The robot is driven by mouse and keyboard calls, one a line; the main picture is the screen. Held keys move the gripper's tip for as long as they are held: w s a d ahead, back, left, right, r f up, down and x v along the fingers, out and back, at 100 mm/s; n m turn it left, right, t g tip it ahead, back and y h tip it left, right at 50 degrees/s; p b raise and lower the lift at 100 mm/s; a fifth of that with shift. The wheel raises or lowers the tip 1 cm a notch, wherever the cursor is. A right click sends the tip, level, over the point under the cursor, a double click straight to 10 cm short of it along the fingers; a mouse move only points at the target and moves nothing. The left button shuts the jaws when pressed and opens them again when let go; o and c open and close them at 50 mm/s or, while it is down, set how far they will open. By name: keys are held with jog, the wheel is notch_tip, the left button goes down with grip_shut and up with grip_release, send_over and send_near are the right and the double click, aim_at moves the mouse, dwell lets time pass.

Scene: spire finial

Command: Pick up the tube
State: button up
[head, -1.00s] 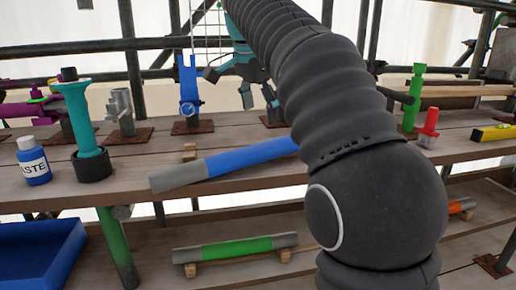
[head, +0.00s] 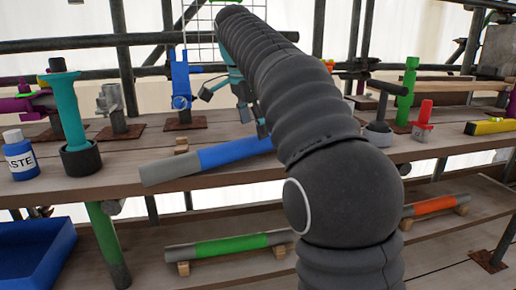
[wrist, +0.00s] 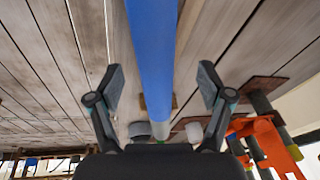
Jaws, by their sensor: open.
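A grey tube with a blue middle (head: 220,155) lies on the upper shelf in the head view, raised at its far side on a small wooden block. My gripper (head: 236,112) hangs above its right part, partly hidden by my arm. In the wrist view, the blue tube (wrist: 153,50) runs lengthwise between the two open fingers of my gripper (wrist: 162,86), apart from both. Two similar tubes lie on the lower shelf: one with a green band (head: 230,246) and one with an orange band (head: 434,205).
On the upper shelf stand a paste bottle (head: 20,157), a teal post (head: 72,120), a blue clamp (head: 180,80), a red item (head: 424,116) and a yellow level (head: 490,126). A blue tray (head: 60,245) sits at lower left. Scaffold poles cross behind.

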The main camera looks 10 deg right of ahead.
aim_at(258, 141)
jog(key=x, duration=0.1)
jog(key=b+x, duration=0.1)
jog(key=x, duration=0.3)
jog(key=shift+s+d+b, duration=0.2)
jog(key=shift+s+b, duration=0.05)
jog(key=shift+b, duration=0.05)
grip_shut()
